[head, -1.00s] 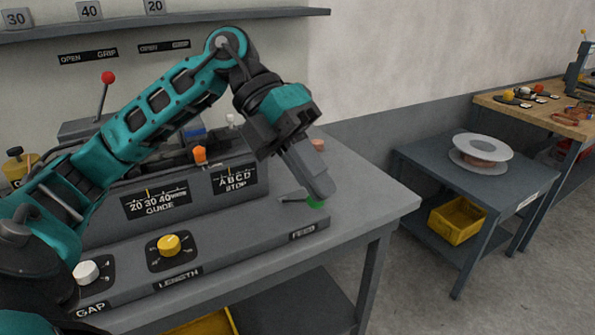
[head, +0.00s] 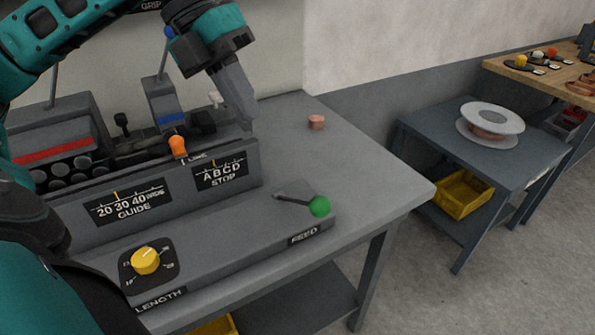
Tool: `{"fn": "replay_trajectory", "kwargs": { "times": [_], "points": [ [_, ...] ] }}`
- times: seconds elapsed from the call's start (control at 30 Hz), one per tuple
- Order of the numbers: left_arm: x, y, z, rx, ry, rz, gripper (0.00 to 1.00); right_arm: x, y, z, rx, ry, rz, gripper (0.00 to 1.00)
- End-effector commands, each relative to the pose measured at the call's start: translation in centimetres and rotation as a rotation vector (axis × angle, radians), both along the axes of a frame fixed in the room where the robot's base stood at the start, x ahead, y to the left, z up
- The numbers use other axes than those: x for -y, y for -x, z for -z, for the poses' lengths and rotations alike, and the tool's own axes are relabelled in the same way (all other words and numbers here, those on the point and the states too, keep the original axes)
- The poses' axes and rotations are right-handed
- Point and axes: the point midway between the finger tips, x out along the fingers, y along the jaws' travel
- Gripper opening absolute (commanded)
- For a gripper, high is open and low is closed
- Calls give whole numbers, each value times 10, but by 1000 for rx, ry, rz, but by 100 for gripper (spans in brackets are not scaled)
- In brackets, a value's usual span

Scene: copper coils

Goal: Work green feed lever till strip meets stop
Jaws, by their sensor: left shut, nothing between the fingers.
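The green-knobbed feed lever (head: 319,206) stands at the right end of the machine's front ledge, above the FEED label (head: 303,236); its short dark arm points right. My left gripper (head: 243,113) is shut and empty. It points down behind the right end of the scale panel, up and left of the lever and apart from it. The STOP scale (head: 220,173) with letters A to D is on that panel, with an orange knob (head: 178,146) to its left. I cannot make out the strip or where it meets a stop. My right gripper is out of view.
A small copper-coloured piece (head: 316,122) sits on the bench top at the back right. A yellow LENGTH dial (head: 146,261) is on the front ledge. A side table (head: 420,131) at right bears a spool (head: 490,120), with a yellow bin (head: 463,194) below.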

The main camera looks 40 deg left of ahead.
Motion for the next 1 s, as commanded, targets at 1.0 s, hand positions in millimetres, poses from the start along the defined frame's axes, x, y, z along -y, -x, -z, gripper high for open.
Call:
{"fn": "replay_trajectory", "kwargs": {
  "times": [1.0],
  "points": [
    [66,-12,96,1,6,5,0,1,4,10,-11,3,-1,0]
  ]
}}
